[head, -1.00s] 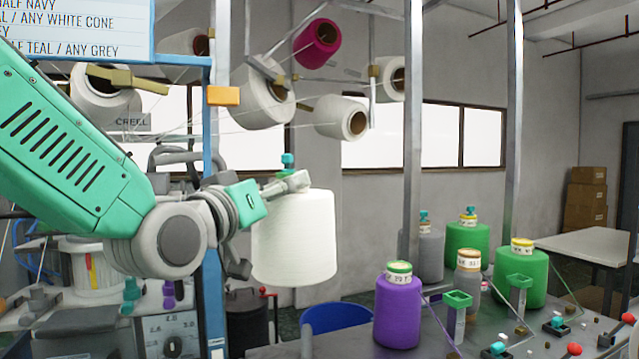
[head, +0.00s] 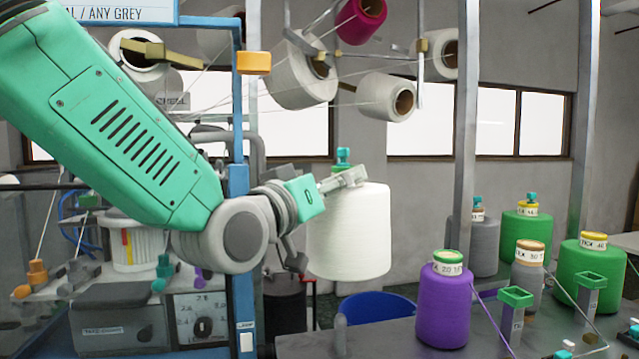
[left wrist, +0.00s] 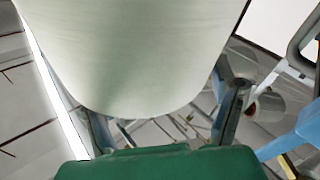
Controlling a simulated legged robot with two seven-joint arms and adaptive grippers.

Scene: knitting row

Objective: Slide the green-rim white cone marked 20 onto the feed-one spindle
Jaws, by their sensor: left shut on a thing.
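My left gripper (head: 322,214) is shut on a large white cone (head: 350,235) and holds it upright above the table's left end. In the left wrist view the white cone (left wrist: 135,55) fills the top, between the fingers. My right gripper is not in view.
A purple cone (head: 443,310) with a green rim marked 20 stands on the grey table (head: 400,345). Green cones (head: 590,275) and grey cones (head: 484,248) stand to its right. A blue post (head: 240,290) is behind my left arm. A grey upright (head: 466,120) rises behind the purple cone.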

